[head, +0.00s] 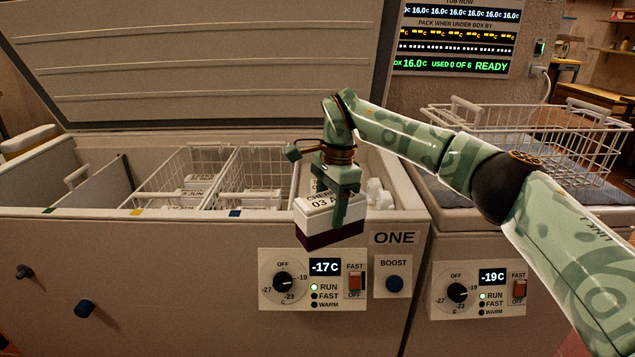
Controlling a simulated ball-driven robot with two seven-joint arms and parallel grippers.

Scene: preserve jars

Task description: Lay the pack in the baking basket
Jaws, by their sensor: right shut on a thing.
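The pack (318,228) is a small box with a white upper part, a dark purple lower part and a label reading in part "CHER" and "03 A". My right gripper (340,203) is shut on it from above, covering part of the label. The pack shows in front of the front rim of the open chest freezer marked ONE. Two white wire baskets hang inside this freezer, a left one (186,160) and a right one (262,156), both with labelled packs in them. Another wire basket (545,118) stands on the right-hand freezer. No readable name shows which one is the baking basket. My left gripper is out of view.
The raised freezer lid (200,60) stands behind the opening. A grey divider (100,185) stands left of the baskets. White lumpy items (379,196) lie right of the gripper. A control panel (313,279) is on the freezer front below the pack.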

